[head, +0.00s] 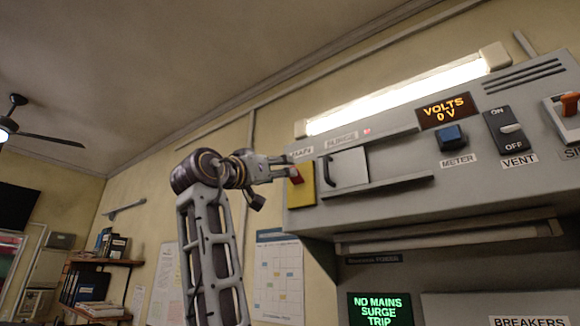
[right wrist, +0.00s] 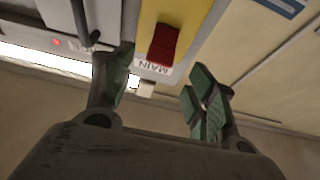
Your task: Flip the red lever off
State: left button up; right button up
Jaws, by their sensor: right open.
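The red lever (head: 296,174) sits on a yellow plate (head: 302,190) under the label MAIN at the console's left end. In the right wrist view the lever (right wrist: 163,45) is at the end of the yellow plate (right wrist: 182,14) near the MAIN label (right wrist: 153,68). My right gripper (head: 287,166) is at the lever in the head view. In the right wrist view its jaws (right wrist: 162,82) are open, with the lever in line with the gap between them; contact cannot be told. My left gripper is not in view.
A sliding panel (head: 348,168) with a dark handle is just right of the lever. The VOLTS display (head: 446,110) reads 0 V. A lower screen (head: 379,309) reads NO MAINS SURGE TRIP. The VENT switch (head: 508,131) and an orange switch (head: 571,104) are further right.

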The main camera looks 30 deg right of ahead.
aim_at(290, 167)
jog(key=shift+p+x, duration=0.95)
jog(key=shift+x, duration=2.3)
jog(key=c, duration=1)
